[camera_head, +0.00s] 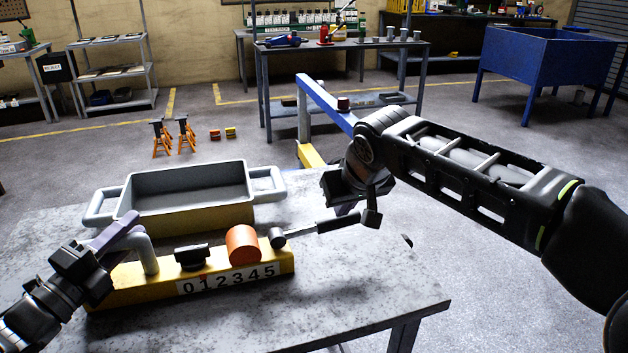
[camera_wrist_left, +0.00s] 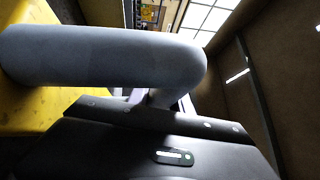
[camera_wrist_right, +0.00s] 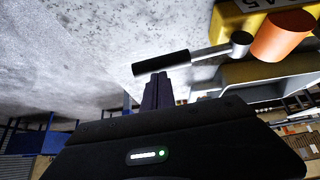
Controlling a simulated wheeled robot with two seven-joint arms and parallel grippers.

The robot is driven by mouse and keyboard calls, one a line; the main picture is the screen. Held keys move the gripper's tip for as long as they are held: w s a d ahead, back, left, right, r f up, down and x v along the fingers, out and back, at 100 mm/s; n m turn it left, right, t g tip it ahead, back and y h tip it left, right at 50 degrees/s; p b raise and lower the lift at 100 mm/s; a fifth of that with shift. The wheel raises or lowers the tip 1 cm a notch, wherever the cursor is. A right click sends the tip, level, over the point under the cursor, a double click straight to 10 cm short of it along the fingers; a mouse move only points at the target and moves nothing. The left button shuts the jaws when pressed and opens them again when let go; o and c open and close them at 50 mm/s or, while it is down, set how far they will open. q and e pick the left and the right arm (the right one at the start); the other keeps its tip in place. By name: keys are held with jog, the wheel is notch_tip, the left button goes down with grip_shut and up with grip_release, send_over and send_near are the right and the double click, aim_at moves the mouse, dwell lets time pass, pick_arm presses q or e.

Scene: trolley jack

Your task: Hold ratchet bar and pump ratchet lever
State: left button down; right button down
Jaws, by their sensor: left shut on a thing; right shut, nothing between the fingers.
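A yellow ratchet base (camera_head: 262,262) with a "012345" plate sits on the table, carrying a black knob (camera_head: 192,256) and an orange cylinder (camera_head: 242,244). The grey bent ratchet bar (camera_head: 148,256) rises from its left end. My left gripper (camera_head: 118,232) is shut on this bar, which fills the left wrist view (camera_wrist_left: 100,55). The ratchet lever (camera_head: 302,232) sticks out to the right, with a black grip (camera_wrist_right: 161,64) at its end. My right gripper (camera_head: 371,214) is shut and empty. Its fingertips (camera_wrist_right: 157,78) are at the black grip; I cannot tell whether they touch.
A grey tray (camera_head: 188,218) with two side handles stands behind the base on the grey table (camera_head: 340,290). The table's front right is clear. A blue bar on a yellow stand (camera_head: 318,97) rises behind the right gripper. Benches and a blue bin (camera_head: 545,70) are farther back.

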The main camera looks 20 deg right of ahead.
jog(key=shift+s+f, duration=0.15)
jog(key=shift+f, duration=0.2)
jog(key=r, duration=0.2)
jog(key=w+r, duration=0.1)
jog(key=r, duration=0.1)
jog(key=shift+r, duration=0.15)
jog(key=v, duration=1)
jog(key=shift+a+r, duration=0.15)
jog(key=shift+a, duration=0.2)
jog(key=w+a+f+n+h, duration=0.2)
jog(key=a+f+h, duration=0.15)
jog(key=a, duration=0.95)
notch_tip(320, 180, up, 7)
jog(key=s+h, duration=0.1)
jog(key=h, duration=0.2)
jog(key=shift+s+d+t, duration=0.15)
jog(key=shift+s+t, duration=0.15)
jog(key=shift+s, duration=0.1)
